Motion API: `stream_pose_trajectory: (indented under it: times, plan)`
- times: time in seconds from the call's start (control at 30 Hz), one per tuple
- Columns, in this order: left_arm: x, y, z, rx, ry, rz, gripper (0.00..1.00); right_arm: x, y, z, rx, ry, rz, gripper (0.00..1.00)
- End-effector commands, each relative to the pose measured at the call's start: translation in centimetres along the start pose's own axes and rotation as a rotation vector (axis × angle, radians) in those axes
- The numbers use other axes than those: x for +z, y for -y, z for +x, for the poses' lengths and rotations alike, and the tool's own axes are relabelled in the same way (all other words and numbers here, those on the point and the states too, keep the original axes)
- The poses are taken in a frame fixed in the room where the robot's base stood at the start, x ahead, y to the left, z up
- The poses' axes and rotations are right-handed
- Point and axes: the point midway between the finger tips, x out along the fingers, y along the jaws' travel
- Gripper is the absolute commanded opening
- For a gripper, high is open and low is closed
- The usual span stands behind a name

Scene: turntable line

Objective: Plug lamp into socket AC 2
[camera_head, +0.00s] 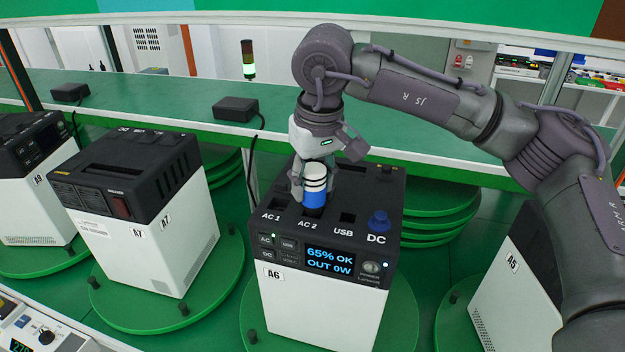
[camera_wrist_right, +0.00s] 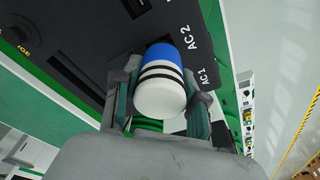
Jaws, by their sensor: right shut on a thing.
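The lamp (camera_head: 314,186) is a small cylinder with a blue base and a white top with black bands. It stands roughly upright over the top panel of power station A6 (camera_head: 325,310), just behind the label AC 2 (camera_head: 308,223). My right gripper (camera_head: 314,180) is shut on the lamp from above. The wrist view shows the lamp (camera_wrist_right: 160,97) between both fingers (camera_wrist_right: 163,92), its blue end towards the panel. Socket AC 2 is hidden behind the lamp; I cannot tell whether the plug is in it. The A6 display (camera_head: 330,259) reads 65% OK, OUT 0W. My left gripper is not in view.
A blue plug or knob (camera_head: 378,220) stands at DC on A6. A6 sits on a green turntable (camera_head: 400,325). Station A7 (camera_head: 150,245) is at left, A5 (camera_head: 510,290) at right. A green shelf (camera_head: 165,100) with black adapters (camera_head: 235,108) runs behind.

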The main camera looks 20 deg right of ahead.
Motion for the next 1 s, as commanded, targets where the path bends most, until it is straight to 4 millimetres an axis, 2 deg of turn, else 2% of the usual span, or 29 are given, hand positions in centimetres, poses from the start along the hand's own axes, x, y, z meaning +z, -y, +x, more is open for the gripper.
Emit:
stream_pose_trajectory:
  times: [0.77,0.8,0.97,1.0]
  plan:
    - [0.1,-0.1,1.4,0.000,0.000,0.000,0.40,0.2,0.0,1.6,0.000,0.000,0.000,0.00]
    - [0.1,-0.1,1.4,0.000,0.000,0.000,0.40,0.2,0.0,1.6,0.000,-0.001,0.000,0.45]
    - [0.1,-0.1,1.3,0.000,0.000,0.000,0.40,0.2,0.0,1.5,0.000,0.000,0.000,0.71]
    - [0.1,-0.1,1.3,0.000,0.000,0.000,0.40,0.2,0.0,1.5,0.000,0.000,0.000,0.71]
